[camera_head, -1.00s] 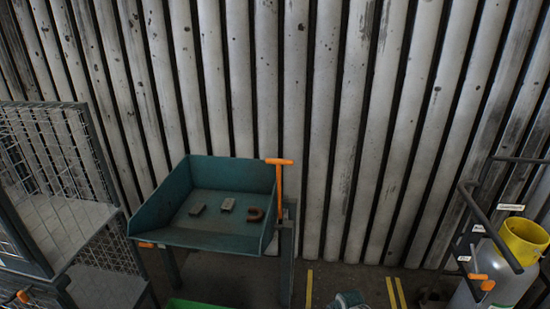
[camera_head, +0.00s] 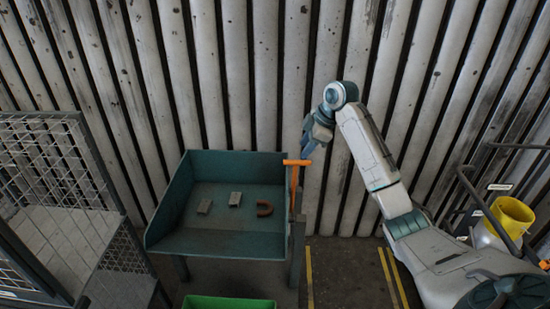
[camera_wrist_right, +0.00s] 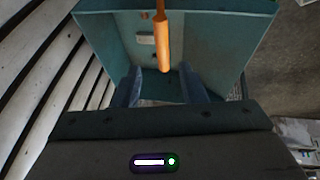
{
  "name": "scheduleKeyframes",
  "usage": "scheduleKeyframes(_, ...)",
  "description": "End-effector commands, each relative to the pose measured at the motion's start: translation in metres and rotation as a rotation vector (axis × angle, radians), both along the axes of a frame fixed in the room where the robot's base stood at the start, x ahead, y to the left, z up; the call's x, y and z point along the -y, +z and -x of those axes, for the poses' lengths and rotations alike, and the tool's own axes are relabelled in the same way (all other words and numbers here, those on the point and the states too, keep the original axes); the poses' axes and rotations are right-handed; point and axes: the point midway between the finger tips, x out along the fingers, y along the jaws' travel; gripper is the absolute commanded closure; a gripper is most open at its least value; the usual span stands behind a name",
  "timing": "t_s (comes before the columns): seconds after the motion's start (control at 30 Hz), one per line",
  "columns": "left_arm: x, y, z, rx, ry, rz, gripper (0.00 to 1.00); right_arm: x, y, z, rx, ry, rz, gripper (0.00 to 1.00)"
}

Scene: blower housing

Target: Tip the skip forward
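The teal skip (camera_head: 215,245) stands level on a grey frame at centre-left, its open side facing me. My right gripper (camera_head: 308,143) is above and just right of the handle, pointing down. In the right wrist view its two fingers (camera_wrist_right: 164,84) are apart with nothing between them; the orange handle (camera_wrist_right: 162,45) shows beyond them, with the skip (camera_wrist_right: 105,45) behind. My left gripper is not in view.
A green container (camera_head: 230,303) is below the skip's front. A wire mesh cage (camera_head: 50,165) stands at left. A cylinder with a yellow collar (camera_head: 510,215) and a trolley frame are at right. A ribbed metal wall closes the back. Yellow floor lines (camera_head: 391,272) mark the floor.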

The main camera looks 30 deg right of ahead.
Motion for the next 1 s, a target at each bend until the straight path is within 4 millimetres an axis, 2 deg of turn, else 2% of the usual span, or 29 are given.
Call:
scheduleKeyframes(0.17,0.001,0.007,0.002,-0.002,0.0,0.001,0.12,-0.003,-0.008,-0.004,-0.003,0.004,0.0,0.62)
scheduleKeyframes(0.5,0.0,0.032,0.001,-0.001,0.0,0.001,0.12,-0.018,-0.065,-0.025,-0.003,0.002,-0.003,0.62)
scheduleKeyframes(0.7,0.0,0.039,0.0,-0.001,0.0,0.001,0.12,-0.022,-0.089,-0.034,-0.001,0.001,0.001,0.62)
scheduleKeyframes(1.0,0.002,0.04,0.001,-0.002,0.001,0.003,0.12,-0.023,-0.097,-0.036,0.001,0.002,0.002,0.62)
